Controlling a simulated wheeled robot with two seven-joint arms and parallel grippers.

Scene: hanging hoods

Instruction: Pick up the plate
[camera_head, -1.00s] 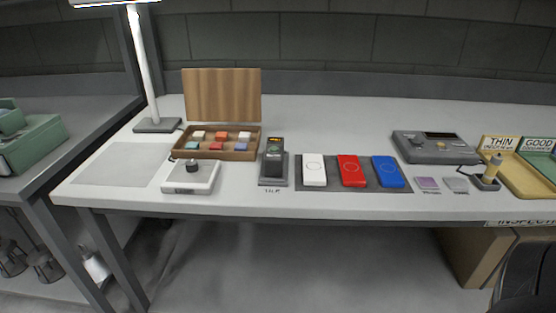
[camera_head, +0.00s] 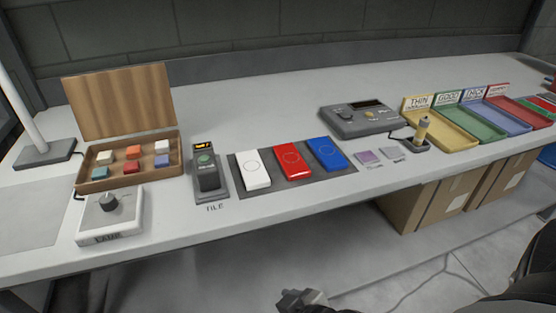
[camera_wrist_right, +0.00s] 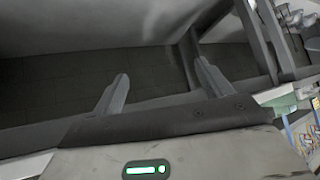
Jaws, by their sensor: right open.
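No thing in view is marked as the plate. White (camera_head: 254,171), red (camera_head: 292,161) and blue (camera_head: 325,154) flat rounded tiles lie in a row on a dark mat (camera_head: 272,178) in the head view. Small flat purple (camera_head: 367,156) and grey (camera_head: 393,153) squares lie to their right. My right gripper (camera_wrist_right: 161,72) is open and empty in the right wrist view, with bare floor and bench framing beyond its fingers. A dark part of mine shows at the head view's bottom edge, too cropped to read. My left gripper is not identifiable.
On the bench (camera_head: 330,212) stand a wooden sample box (camera_head: 128,180), a white knob unit (camera_head: 110,217), a handheld meter (camera_head: 207,172), a grey console (camera_head: 360,119) and an upright probe (camera_head: 422,130). Coloured trays (camera_head: 468,127) stand at right. Cardboard boxes (camera_head: 430,200) are underneath.

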